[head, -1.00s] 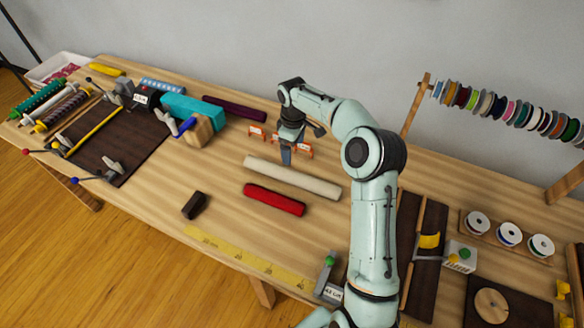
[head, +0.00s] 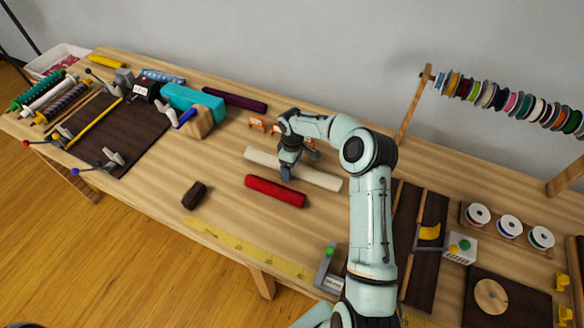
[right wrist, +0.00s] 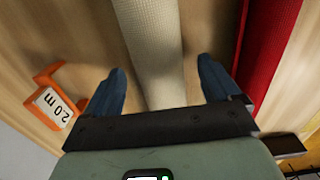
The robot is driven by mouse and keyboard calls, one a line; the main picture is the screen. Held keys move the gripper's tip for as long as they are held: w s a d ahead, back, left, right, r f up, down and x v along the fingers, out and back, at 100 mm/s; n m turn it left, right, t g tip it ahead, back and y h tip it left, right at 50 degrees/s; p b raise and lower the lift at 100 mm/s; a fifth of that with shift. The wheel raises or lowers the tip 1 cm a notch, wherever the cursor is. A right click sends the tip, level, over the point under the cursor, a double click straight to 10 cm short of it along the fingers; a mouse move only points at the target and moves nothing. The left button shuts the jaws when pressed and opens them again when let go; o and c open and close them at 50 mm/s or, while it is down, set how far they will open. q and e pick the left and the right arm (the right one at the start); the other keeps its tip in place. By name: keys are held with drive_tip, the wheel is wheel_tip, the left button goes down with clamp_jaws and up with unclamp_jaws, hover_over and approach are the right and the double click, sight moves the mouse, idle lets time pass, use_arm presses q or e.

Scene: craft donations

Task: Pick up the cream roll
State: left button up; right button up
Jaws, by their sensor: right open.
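The cream roll (head: 320,178) lies on the wooden table, partly hidden by my right gripper in the head view. My right gripper (head: 291,172) is over the roll. In the right wrist view the cream roll (right wrist: 153,45) runs between the two blue fingertips of my right gripper (right wrist: 165,82). The fingers are open, one on each side, with a gap to the roll. Whether the fingertips reach down beside it or stay just above it, I cannot tell. My left gripper is not in view.
A red roll (head: 274,191) lies close in front of the cream roll; it shows beside one finger in the right wrist view (right wrist: 268,50). Orange tags (head: 257,124) stand behind; one reads 2.0 m (right wrist: 58,103). A dark block (head: 194,195) and yellow ruler strip (head: 245,248) lie nearer the front.

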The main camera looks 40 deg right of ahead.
drive_tip(key=shift+f, duration=0.15)
drive_tip(key=c, duration=1.3)
wheel_tip(320, 180, up, 10)
drive_tip(key=shift+r, duration=0.1)
